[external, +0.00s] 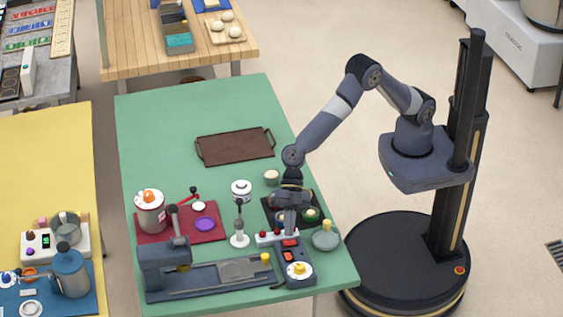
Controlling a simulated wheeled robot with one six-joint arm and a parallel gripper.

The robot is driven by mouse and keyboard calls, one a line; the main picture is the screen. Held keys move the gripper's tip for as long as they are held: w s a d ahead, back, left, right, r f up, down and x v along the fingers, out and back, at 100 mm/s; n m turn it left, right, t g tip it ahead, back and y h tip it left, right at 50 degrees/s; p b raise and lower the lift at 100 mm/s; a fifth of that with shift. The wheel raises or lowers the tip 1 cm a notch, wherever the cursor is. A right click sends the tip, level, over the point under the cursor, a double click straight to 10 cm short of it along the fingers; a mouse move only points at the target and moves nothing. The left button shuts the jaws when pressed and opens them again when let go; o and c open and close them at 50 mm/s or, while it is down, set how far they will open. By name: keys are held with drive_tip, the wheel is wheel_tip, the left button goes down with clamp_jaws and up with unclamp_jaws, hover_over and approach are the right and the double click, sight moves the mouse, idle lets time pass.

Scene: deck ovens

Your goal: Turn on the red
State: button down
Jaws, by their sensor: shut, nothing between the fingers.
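A red rocker-like part (288,256) sits on top of a small dark blue-grey box (308,279) at the front right of the green table. The box also has a white and yellow dial (298,269). A white strip with several red parts (264,239) lies just behind the box. My gripper (290,230) points down over this strip, close behind the red part on the box. It is shut and holds nothing. I cannot tell whether the fingertips touch the strip. The gripper hides part of the strip and of the dark tray behind it.
A grey round dish (326,241) stands right of my gripper, and a white stand with a dark knob (239,238) stands left. A long dark device (205,278) fills the front left. A brown tray (235,147) lies farther back, with clear green table (165,115) around it.

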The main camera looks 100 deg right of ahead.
drive_tip(key=shift+w+f, duration=0.2)
drive_tip(key=shift+f, duration=0.5)
drive_tip(key=shift+f, duration=0.1)
